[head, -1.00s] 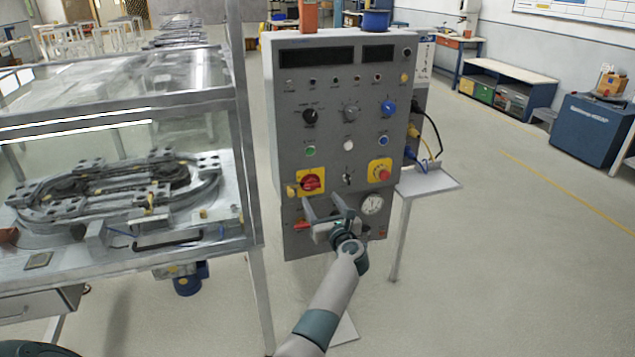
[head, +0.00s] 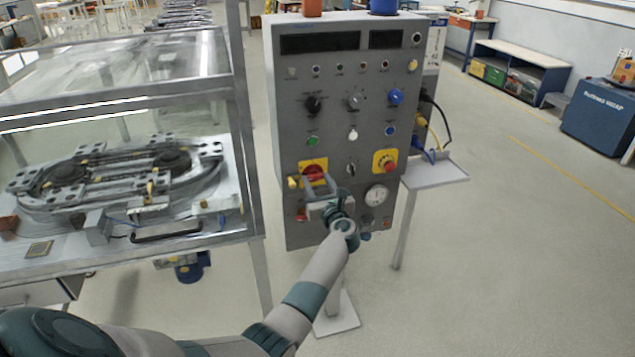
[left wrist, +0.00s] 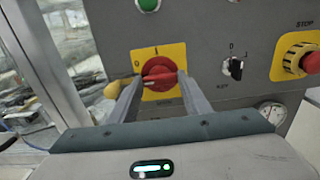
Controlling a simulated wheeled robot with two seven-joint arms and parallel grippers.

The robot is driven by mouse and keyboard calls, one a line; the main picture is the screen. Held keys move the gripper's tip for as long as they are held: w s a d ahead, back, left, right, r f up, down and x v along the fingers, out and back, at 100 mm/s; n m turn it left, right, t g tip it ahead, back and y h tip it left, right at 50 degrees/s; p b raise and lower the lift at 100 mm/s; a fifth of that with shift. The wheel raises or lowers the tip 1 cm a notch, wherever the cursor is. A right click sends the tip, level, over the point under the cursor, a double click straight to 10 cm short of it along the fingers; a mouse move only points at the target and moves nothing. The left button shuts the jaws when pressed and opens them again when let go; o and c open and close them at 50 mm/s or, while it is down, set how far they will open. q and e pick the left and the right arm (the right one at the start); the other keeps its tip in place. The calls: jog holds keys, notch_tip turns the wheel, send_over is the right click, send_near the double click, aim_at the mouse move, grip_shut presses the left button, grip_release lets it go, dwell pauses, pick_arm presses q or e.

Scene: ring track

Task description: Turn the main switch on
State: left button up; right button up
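The main switch is a red rotary knob (head: 314,172) on a yellow plate on the front of a grey control panel (head: 290,200). In the left wrist view the knob (left wrist: 158,75) has its grip bar roughly level, with a pale mark at the left end, on the side of the 0 label. The I label is above it. My left gripper (head: 322,187) is open in front of the switch. In the left wrist view its fingers (left wrist: 158,82) stand left and right of the knob; I cannot tell whether they touch it. My right gripper is not in view.
A yellow padlock-like piece (left wrist: 111,89) is left of the switch, close to the left finger. A key switch (left wrist: 233,67) and a red stop button (head: 390,166) are to the right. A glass-walled track cabinet (head: 245,150) stands left of the panel.

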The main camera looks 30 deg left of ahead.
pick_arm(q)
jog(key=shift+c, duration=0.8)
